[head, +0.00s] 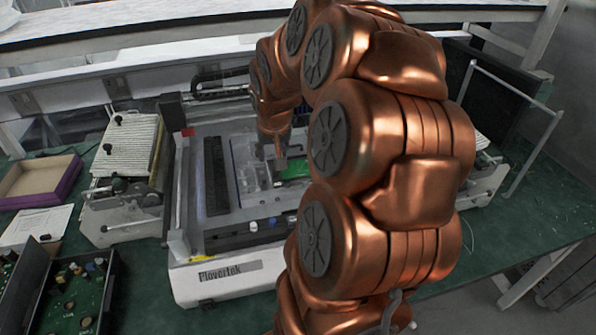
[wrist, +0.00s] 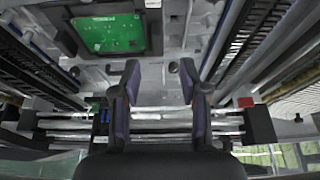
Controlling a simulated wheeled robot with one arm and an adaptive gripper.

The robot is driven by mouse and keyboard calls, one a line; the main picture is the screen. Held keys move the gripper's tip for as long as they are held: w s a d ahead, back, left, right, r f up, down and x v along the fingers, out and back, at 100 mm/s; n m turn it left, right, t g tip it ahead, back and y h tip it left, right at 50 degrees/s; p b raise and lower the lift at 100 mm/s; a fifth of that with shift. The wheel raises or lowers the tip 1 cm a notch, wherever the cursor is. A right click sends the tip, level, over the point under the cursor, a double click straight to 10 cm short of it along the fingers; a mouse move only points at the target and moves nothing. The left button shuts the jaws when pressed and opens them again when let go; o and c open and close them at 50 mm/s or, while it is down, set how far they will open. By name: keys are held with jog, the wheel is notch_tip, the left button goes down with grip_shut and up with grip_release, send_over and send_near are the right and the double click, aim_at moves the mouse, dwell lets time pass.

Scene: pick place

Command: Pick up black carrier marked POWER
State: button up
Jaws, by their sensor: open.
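No carrier marked POWER can be made out, as no such lettering is readable in either view. A black open-topped holder (head: 108,300) with a green circuit board in it stands at the lower left of the head view; any marking on it is too small to tell. My gripper (wrist: 160,82) is open and empty in the wrist view, its two dark purple-sided fingers apart over the grey machine bed. In the head view my gripper (head: 277,148) is small and partly hidden behind my copper arm, above the machine bed, well apart from the black holder.
A white machine (head: 190,285) labelled Movertek fills the middle. A green circuit board (wrist: 109,33) lies in its bed ahead of my fingers. A purple-edged tray (head: 68,183) and a ribbed white block (head: 128,147) stand at left.

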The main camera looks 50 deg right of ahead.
aim_at(273, 166)
jog(key=shift+p+x, duration=0.45)
jog(key=shift+x, duration=0.8)
jog(key=shift+p+x, duration=0.7)
jog(key=shift+x, duration=0.1)
jog(key=shift+p+x, duration=0.65)
jog(key=shift+x, duration=1.1)
jog(key=shift+d, duration=0.2)
grip_shut()
